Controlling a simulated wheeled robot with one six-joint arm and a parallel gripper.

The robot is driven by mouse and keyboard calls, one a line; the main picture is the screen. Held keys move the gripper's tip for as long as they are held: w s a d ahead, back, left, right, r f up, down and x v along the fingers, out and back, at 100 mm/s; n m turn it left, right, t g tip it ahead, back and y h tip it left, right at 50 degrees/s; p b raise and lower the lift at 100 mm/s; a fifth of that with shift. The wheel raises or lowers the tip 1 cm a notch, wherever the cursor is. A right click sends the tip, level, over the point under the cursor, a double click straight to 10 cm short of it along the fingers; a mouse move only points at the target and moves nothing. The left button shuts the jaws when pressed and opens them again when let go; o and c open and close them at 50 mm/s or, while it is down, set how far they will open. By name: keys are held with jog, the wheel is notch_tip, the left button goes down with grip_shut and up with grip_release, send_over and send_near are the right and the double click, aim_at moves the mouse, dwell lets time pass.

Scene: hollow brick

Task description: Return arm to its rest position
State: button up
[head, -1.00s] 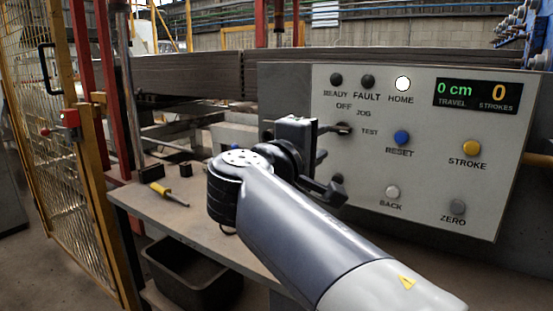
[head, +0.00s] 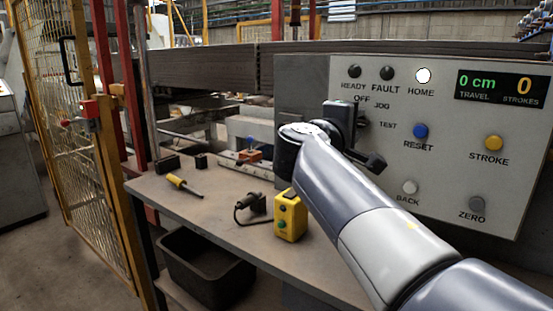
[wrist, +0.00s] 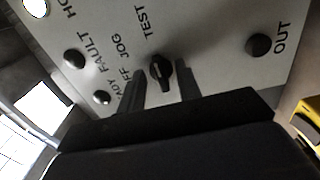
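My gripper (head: 368,142) is in front of the control panel (head: 445,190), at the end of my raised arm. In the wrist view my gripper (wrist: 163,82) is open, its two dark fingers apart with nothing held between them. The black selector knob (wrist: 160,70) shows just beyond and between the fingertips. I cannot tell whether the fingers touch it. In the head view the knob is mostly hidden by my gripper.
A bench (head: 225,220) below holds a yellow box with a green button (head: 290,218), a black plug (head: 255,203) and a yellow-handled screwdriver (head: 183,184). A black bin (head: 205,270) sits underneath. A yellow mesh gate (head: 85,150) stands left. The HOME lamp (head: 423,76) is lit.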

jog(key=v, duration=1.1)
jog(key=w+d+n+p, duration=0.1)
jog(key=w+d, duration=0.1)
jog(key=w, duration=0.1)
jog(key=w+d+n+p, duration=0.1)
jog(key=w+d+p, duration=0.1)
jog(key=w, duration=0.1)
jog(key=w+d+n+p, duration=0.1)
jog(key=w+d, duration=0.1)
jog(key=w, duration=0.1)
jog(key=shift+d+r, duration=0.25)
jog(key=shift+r, duration=0.1)
jog(key=n+p, duration=0.4)
jog(key=p, duration=0.1)
jog(key=shift+f+n+p, duration=0.1)
jog(key=shift+n+p, duration=1)
jog(key=shift+p, duration=0.05)
jog(key=shift+f, duration=0.1)
